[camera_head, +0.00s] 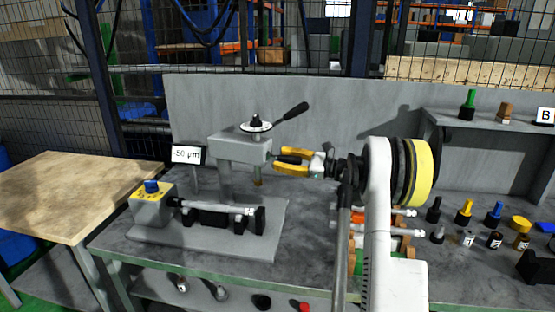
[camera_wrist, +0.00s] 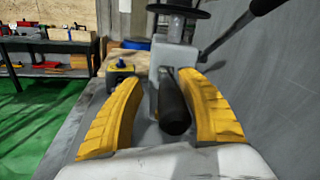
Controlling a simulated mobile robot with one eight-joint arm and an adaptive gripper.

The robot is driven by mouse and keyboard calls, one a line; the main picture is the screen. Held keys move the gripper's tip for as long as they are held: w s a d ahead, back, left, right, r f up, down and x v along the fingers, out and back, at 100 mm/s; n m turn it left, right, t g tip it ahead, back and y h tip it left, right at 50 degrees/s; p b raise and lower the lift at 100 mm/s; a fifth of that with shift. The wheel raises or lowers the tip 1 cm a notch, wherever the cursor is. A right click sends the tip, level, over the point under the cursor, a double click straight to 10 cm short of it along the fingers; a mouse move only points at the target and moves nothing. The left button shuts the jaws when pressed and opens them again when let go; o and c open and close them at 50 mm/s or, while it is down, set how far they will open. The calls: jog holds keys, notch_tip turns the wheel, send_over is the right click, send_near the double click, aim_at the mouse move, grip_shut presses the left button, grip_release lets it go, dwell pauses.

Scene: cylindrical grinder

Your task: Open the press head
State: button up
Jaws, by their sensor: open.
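The press head (camera_head: 240,148) is a grey block on a grey post, with a round disc (camera_head: 256,127) and a black-handled lever (camera_head: 290,115) on top. Its grey body also shows behind my fingers in the wrist view (camera_wrist: 178,53). My gripper (camera_head: 277,162) has yellow fingers and sits just right of the press head. In the wrist view the gripper (camera_wrist: 160,80) is open, with a black cylindrical handle (camera_wrist: 173,108) pointing toward the camera between its fingers. Gaps show on both sides of the handle, with the right finger nearer. In the head view my fingers hide this handle.
A grinder fixture with a blue knob (camera_head: 152,187) stands below left of the press head on a base plate (camera_head: 240,238). A "50 µm" sign (camera_head: 186,154) is behind. Small parts crowd the bench at right. A wooden table (camera_head: 75,190) at left is clear.

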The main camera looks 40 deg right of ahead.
jog(key=v, duration=1)
jog(key=shift+s+d, duration=0.15)
jog(key=shift+s, duration=0.05)
